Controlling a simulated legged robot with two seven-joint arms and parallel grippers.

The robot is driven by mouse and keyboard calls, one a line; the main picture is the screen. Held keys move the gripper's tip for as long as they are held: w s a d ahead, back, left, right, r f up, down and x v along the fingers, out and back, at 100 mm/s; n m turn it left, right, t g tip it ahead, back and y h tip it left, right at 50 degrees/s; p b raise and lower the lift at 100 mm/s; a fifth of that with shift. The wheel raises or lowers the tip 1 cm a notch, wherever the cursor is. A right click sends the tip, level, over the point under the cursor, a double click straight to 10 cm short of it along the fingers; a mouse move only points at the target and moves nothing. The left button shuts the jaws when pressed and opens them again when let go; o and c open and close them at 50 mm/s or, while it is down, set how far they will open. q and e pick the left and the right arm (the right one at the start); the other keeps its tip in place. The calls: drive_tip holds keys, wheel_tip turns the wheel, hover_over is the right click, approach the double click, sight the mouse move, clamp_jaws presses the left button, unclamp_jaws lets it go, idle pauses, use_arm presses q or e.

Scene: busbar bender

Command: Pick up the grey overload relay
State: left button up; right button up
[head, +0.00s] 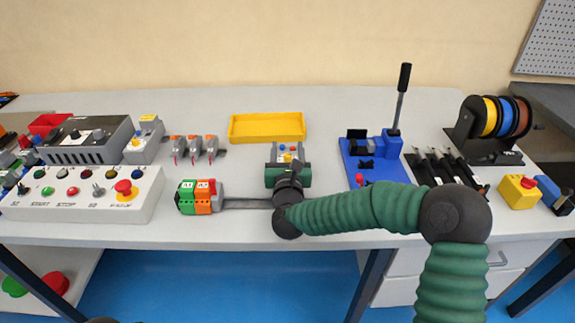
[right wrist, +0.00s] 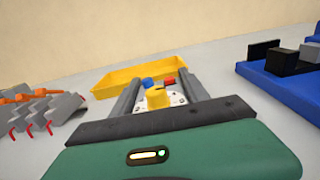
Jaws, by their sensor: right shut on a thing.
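The grey overload relay shows in the head view (head: 288,154) as a small light body with coloured knobs, in front of the yellow tray. In the right wrist view the relay (right wrist: 173,98) has a pale face with a yellow dial, a blue button and a red button. My right gripper (head: 288,150) is shut on the relay, with one grey finger on each side of it; the fingers also show in the right wrist view (right wrist: 161,92). The relay's lower part is hidden by the gripper's body. My left gripper is not in view.
The yellow tray (head: 267,138) lies just behind the relay. Several grey and orange parts (head: 194,148) stand to the left. Green and orange terminal blocks (head: 200,196) sit on a rail (head: 245,204) in front. The blue bender (head: 378,160) stands to the right.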

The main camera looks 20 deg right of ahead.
clamp_jaws()
drive_tip(key=shift+r, duration=0.2)
drive_tip(key=shift+r, duration=0.25)
wheel_tip(320, 180, up, 3)
drive_tip(key=shift+r+p, duration=0.2)
drive_tip(key=shift+p, duration=0.85)
drive_tip(key=p+v, duration=0.1)
drive_tip(key=v, duration=0.4)
drive_tip(key=p+v, duration=0.1)
drive_tip(key=v, duration=0.4)
drive_tip(key=r+p+v, duration=0.1)
drive_tip(key=v, duration=0.4)
drive_tip(key=shift+s+a, duration=0.2)
drive_tip(key=shift+s, duration=0.35)
